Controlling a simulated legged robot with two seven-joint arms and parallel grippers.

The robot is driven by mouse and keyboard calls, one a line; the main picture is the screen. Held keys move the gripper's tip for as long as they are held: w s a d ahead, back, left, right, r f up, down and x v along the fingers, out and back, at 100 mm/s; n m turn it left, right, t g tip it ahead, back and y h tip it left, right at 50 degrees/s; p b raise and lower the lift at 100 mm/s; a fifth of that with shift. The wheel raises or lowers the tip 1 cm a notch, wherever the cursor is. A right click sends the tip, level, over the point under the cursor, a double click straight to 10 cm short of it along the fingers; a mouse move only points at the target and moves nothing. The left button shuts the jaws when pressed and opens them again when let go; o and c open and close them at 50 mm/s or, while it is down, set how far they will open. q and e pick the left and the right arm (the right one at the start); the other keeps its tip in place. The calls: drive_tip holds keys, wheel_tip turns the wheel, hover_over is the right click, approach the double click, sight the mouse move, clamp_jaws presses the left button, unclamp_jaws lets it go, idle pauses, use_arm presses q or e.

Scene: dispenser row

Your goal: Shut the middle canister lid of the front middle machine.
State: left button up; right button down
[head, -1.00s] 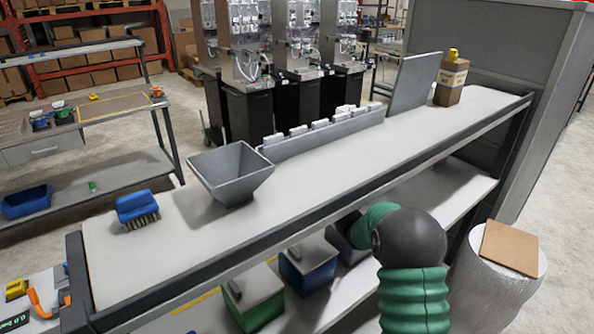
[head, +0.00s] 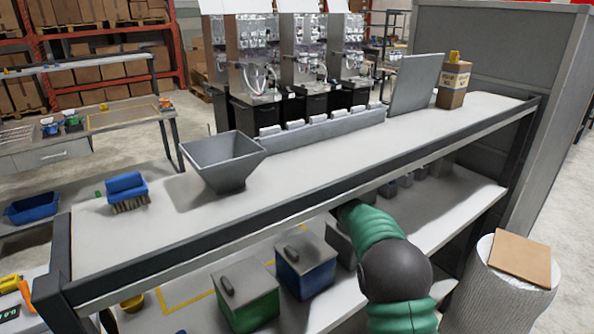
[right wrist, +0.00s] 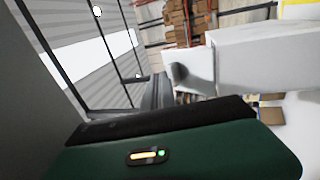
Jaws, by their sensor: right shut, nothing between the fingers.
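Three tall dispenser machines stand in a row beyond the shelf in the head view: a left one (head: 255,75), a middle one (head: 303,65) and a right one (head: 348,60). They have pale upper parts and dark bases. Their tops are cut off by the picture edge, and I cannot make out any canister lid. My right arm reaches under the shelf top in the head view, and its hand is hidden there. In the right wrist view, the green and black housing of my right gripper (right wrist: 165,125) fills the bottom, far from the machines. My left gripper is not in view.
A long grey shelf (head: 400,140) lies between me and the machines. On it are a grey hopper (head: 223,160), a blue brush (head: 127,187), an upright panel (head: 415,82) and a box (head: 453,85). Lidded green (head: 248,297) and blue (head: 305,268) bins stand below.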

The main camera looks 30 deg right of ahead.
drive_tip(key=b+x, duration=0.1)
drive_tip(key=x, duration=0.2)
drive_tip(key=shift+w+a+r+b, duration=0.1)
drive_tip(key=shift+w+a+b, duration=0.15)
drive_tip(key=shift+a+b, duration=0.15)
drive_tip(key=shift+w+d, duration=0.25)
drive_tip(key=shift+w, duration=0.25)
drive_tip(key=shift+w+a, duration=0.15)
